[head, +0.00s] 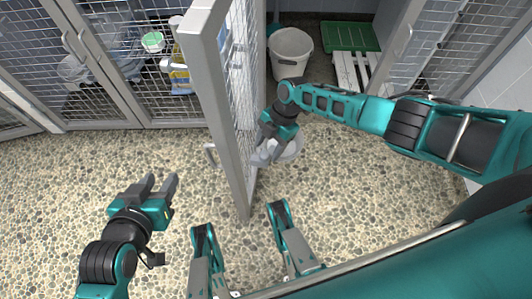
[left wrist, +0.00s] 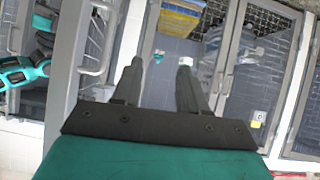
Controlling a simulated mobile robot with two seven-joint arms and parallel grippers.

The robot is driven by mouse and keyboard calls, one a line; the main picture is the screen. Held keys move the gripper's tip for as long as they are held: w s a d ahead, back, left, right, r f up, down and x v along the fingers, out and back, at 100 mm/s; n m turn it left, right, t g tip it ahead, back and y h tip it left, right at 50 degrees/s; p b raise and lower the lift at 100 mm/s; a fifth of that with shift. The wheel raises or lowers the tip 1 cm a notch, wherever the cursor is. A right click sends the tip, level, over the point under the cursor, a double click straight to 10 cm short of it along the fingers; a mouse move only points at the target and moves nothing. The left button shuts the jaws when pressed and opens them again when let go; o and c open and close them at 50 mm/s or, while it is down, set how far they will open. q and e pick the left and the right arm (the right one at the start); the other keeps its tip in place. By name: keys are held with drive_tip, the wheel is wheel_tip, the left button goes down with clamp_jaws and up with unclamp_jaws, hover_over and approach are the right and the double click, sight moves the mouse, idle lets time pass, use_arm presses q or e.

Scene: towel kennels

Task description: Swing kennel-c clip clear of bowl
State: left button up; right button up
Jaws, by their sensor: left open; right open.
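An open kennel gate (head: 230,115), with a grey frame and wire mesh, stands out into the aisle, with a handle (head: 210,155) on its left side. I cannot make out a separate clip.
A white bucket (head: 290,50), a green mat (head: 350,36) and a white slatted board (head: 350,72) are in the kennel behind the gate. The pebbled floor (head: 60,185) at left is clear.

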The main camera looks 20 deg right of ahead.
sight(269, 152)
drive_tip(key=shift+b+x, duration=0.3)
drive_tip(key=shift+x, duration=0.85)
use_arm(q)
drive_tip(key=shift+w+d, duration=0.2)
drive_tip(key=shift+w, duration=0.15)
use_arm(e)
drive_tip(key=shift+a+f, duration=0.1)
drive_tip(key=shift+f, duration=0.1)
use_arm(q)
drive_tip(key=shift+r, duration=0.1)
use_arm(e)
drive_tip(key=shift+c, duration=0.2)
drive_tip(key=c, duration=1)
